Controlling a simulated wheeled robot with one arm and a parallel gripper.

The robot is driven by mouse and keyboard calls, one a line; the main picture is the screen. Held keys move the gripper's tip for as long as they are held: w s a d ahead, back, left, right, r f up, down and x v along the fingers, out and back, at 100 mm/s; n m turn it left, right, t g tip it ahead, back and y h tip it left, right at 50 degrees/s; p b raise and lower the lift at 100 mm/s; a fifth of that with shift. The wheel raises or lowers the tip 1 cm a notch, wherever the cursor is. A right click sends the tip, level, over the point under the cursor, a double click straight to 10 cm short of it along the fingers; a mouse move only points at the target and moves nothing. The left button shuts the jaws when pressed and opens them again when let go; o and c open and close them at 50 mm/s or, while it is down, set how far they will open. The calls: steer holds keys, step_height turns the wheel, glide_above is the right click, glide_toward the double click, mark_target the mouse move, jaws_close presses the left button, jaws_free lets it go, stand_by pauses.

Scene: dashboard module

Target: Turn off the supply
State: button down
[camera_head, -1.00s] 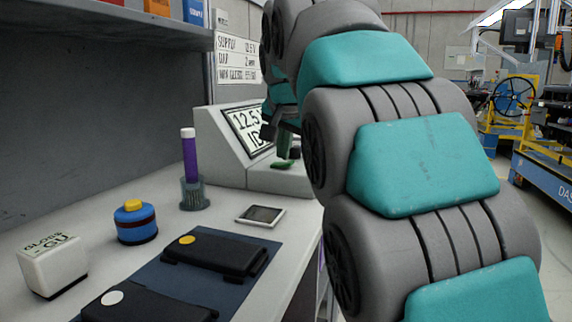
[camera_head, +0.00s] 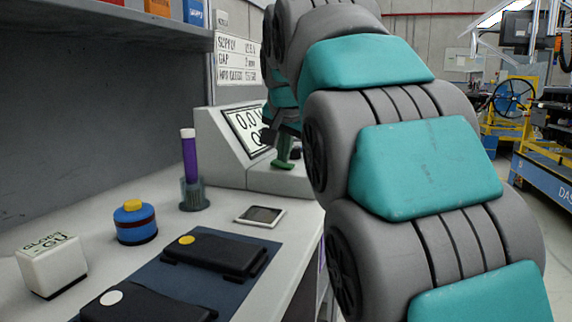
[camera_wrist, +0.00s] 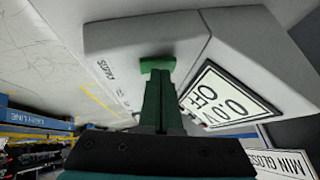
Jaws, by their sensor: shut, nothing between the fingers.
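The supply (camera_head: 232,165) is a pale sloped console at the back of the bench. Its display (camera_head: 247,130) shows a zero reading, and in the wrist view the display (camera_wrist: 222,98) reads 0.0 and OFF. A bright green switch (camera_wrist: 158,65) sits on the supply's pale front part. My gripper (camera_wrist: 161,80) is shut and empty, with its dark green fingertips right at the switch. I cannot tell whether they touch it. The fingers hide part of the switch.
Black modules (camera_head: 215,255) lie on a dark mat. A shelf (camera_head: 120,18) overhangs the left.

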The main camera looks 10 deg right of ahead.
mark_target(278, 164)
steer(key=shift+r, duration=0.1)
steer(key=shift+w+a+r+p, duration=0.1)
steer(key=shift+r+p, duration=0.4)
steer(key=shift+r, duration=0.05)
steer(key=shift+r, duration=0.1)
steer(key=shift+w+a+r+p, duration=0.15)
steer(key=shift+a+r+p, duration=0.05)
steer(key=shift+r+p, duration=0.9)
steer(key=shift+w+a+r+p, duration=0.1)
steer(key=shift+a+r+p, duration=0.1)
steer(key=shift+r+p, duration=0.9)
steer(key=shift+r+b, duration=0.15)
steer(key=shift+b, duration=0.15)
